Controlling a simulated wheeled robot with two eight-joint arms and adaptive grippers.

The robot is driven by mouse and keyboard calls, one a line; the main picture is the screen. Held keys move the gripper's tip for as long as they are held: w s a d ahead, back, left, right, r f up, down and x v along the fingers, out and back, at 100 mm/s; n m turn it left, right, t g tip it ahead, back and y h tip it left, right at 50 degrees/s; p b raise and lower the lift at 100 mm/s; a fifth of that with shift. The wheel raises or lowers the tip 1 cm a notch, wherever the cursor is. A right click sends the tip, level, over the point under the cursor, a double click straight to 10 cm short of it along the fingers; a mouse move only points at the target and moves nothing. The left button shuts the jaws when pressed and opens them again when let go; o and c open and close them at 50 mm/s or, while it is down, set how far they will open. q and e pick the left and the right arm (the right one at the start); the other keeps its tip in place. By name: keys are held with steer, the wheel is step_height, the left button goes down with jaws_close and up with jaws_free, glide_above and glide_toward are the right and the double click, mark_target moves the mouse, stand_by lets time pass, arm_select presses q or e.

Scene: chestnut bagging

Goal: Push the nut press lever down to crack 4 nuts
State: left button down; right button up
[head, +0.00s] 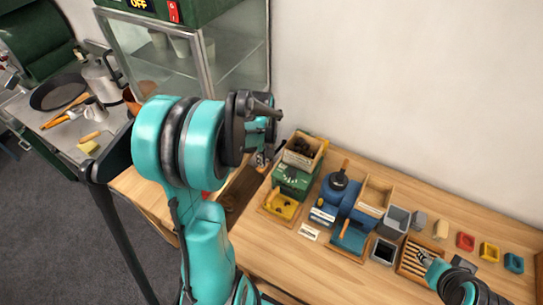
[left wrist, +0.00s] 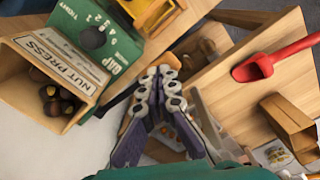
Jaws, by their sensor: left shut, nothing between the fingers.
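The nut press is a green box (head: 292,180) with a wooden hopper (head: 303,150) on top and a yellow tray (head: 283,205) in front. In the left wrist view its hopper (left wrist: 50,75), lettered NUT PRESS, holds several dark chestnuts (left wrist: 55,102), beside the green numbered face (left wrist: 95,38). I cannot clearly make out the lever. My left gripper (head: 263,157) is beside the press, on its left in the head view. In the wrist view the left gripper (left wrist: 166,78) has its fingers together and empty. My right gripper (head: 428,262) is at lower right by a slatted wooden tray; its jaws are unclear.
A blue machine (head: 340,190) with a wooden handle stands right of the press. Grey bins (head: 396,220), the slatted tray (head: 411,259) and small coloured blocks (head: 489,251) lie further right. A red scoop (left wrist: 265,65) shows in the wrist view. A glass cabinet (head: 232,55) stands behind.

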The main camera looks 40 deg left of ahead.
arm_select(q)
steer(key=shift+s+f+b, duration=0.1)
steer(key=shift+f+b, duration=0.9)
steer(key=shift+f, duration=0.1)
steer(key=shift+s+f+b, duration=0.15)
steer(key=shift+f+b, duration=0.8)
steer(key=shift+f, duration=0.15)
steer(key=shift+s+f+b, duration=0.2)
steer(key=shift+f+b, duration=0.75)
steer(key=shift+f, duration=0.25)
